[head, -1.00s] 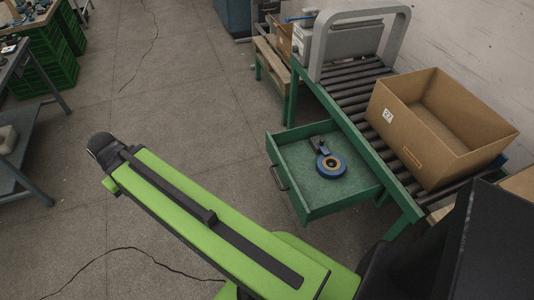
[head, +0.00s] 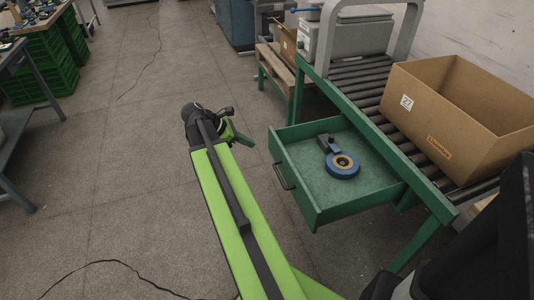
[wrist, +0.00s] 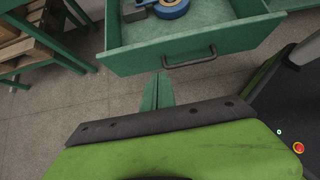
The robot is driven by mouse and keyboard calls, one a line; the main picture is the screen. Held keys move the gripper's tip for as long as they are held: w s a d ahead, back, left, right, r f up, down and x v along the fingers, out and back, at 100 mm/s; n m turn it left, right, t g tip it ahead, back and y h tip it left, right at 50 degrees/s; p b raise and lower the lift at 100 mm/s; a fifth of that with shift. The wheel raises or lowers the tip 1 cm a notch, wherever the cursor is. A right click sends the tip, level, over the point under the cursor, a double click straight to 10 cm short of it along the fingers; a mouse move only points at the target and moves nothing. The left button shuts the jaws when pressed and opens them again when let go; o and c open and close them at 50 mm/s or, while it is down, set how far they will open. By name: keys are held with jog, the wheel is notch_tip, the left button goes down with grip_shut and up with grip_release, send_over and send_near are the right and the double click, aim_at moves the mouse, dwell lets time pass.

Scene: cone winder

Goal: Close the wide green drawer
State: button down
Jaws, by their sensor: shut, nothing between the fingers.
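The wide green drawer (head: 318,206) stands pulled out from under the roller conveyor. Its dark bar handle (head: 283,177) is on the front panel, at the left in the head view. A blue caster wheel (head: 342,165) lies inside on the drawer floor. My gripper (head: 276,158) is shut and empty, close to the drawer's far front corner in the head view; whether it touches is unclear. In the wrist view my gripper (wrist: 158,90) points at the drawer front (wrist: 130,61), left of and below the handle (wrist: 190,59).
A cardboard box (head: 455,115) sits on the conveyor rollers (head: 365,92). A wooden pallet (head: 278,65) with boxes stands behind the drawer. Green crates (head: 40,68) and a grey-blue table (head: 22,130) are at the left. The floor left of the drawer is clear, apart from a cable.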

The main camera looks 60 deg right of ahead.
jog(key=b, duration=0.6)
send_near(281, 152)
notch_tip(281, 152, down, 4)
jog(key=shift+s+d, duration=1)
jog(key=shift+d, duration=0.05)
jog(key=shift+s+d, duration=0.3)
jog(key=shift+d, duration=0.15)
